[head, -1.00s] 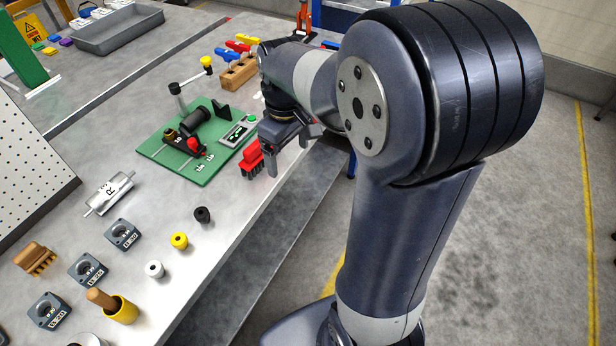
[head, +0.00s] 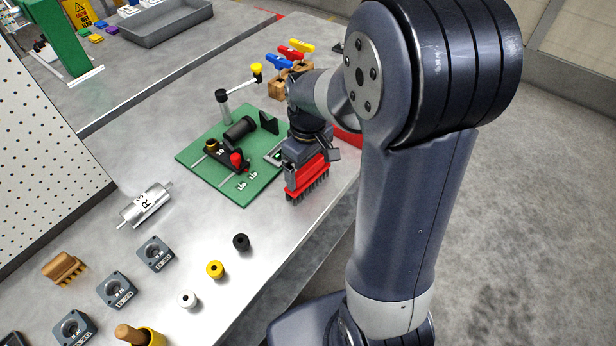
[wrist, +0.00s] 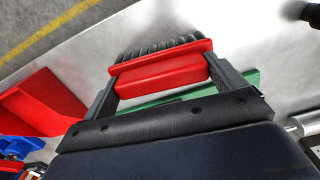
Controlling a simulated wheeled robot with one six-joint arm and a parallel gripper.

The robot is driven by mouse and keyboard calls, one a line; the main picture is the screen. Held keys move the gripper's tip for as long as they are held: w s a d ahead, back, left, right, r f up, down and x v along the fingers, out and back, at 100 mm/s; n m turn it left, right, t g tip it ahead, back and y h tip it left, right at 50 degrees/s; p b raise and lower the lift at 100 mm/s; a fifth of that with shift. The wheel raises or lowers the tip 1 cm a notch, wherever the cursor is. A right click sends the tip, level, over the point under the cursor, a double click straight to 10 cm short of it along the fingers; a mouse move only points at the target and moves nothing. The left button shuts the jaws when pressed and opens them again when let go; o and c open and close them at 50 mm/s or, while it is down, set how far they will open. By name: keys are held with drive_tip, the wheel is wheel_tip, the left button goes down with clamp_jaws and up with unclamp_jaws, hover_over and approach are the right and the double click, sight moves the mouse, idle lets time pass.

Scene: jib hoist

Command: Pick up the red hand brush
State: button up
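The red hand brush (head: 308,176) has a red body and dark bristles pointing down. It is at the near right corner of the green board, close to the table's edge. My gripper (head: 306,168) is right above it, pointing down. In the wrist view the brush (wrist: 160,72) lies crosswise between the two fingers of my gripper (wrist: 163,76), one finger against each end of its red grip. I cannot tell whether the bristles touch the tabletop. My gripper hides part of the brush's top in the head view.
The green board (head: 213,182) with its mounted parts is just left of the brush. A red container (head: 347,137) is partly hidden behind my arm. A wooden block with coloured-handled tools (head: 277,88) stands beyond. Small black (head: 241,242), yellow and white knobs stand nearer.

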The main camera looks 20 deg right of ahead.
drive_tip(key=c, duration=0.4)
drive_tip(key=shift+r, duration=0.1)
drive_tip(key=shift+c, duration=0.2)
wheel_tip(320, 180, up, 10)
drive_tip(key=shift+f, duration=0.1)
